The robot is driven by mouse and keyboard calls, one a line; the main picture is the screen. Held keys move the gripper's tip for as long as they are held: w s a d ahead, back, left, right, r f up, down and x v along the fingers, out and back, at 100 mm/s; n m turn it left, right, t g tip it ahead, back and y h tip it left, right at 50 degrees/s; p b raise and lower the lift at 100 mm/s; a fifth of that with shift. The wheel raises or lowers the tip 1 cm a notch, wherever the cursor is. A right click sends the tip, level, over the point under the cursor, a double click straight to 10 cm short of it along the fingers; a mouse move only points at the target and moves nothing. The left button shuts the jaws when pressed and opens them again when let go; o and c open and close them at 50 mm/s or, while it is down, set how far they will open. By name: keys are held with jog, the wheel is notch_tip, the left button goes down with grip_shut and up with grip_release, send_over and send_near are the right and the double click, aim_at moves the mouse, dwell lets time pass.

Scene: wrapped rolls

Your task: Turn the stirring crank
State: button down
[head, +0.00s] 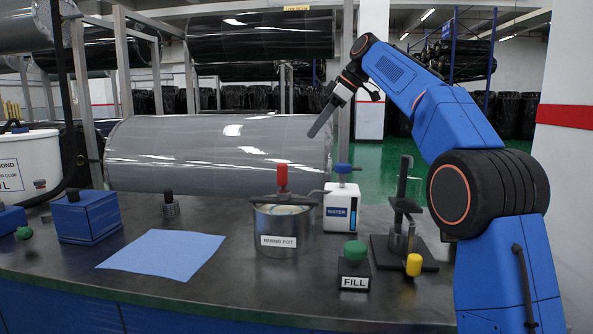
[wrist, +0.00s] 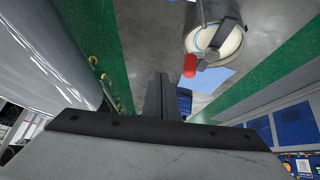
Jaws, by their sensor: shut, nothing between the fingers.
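The mixing pot (head: 283,229) is a metal pot labelled "MIXING POT" on the dark table. A stirring crank with a red handle (head: 281,175) stands on top of it.
A white "WATER" container (head: 343,206) stands right of the pot. A "FILL" button box (head: 354,268) is in front. A dark stand (head: 405,215) is further right. A blue sheet (head: 163,254) lies left. A large wrapped roll (head: 220,160) lies behind.

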jog(key=s+d+m+t, duration=0.1)
jog(key=s+m+t, duration=0.1)
jog(key=s+m, duration=0.45)
jog(key=m+t+h, duration=0.1)
jog(key=m, duration=0.9)
send_near(283, 181)
jog(key=w+d+f, duration=0.3)
jog(key=w+f, duration=0.1)
jog(key=a, duration=0.4)
jog(key=shift+w+r, duration=0.15)
jog(key=shift+r, duration=0.15)
jog(key=shift+w+a+n, duration=0.15)
jog(key=shift+w+n, duration=0.05)
jog(key=shift+n, duration=0.45)
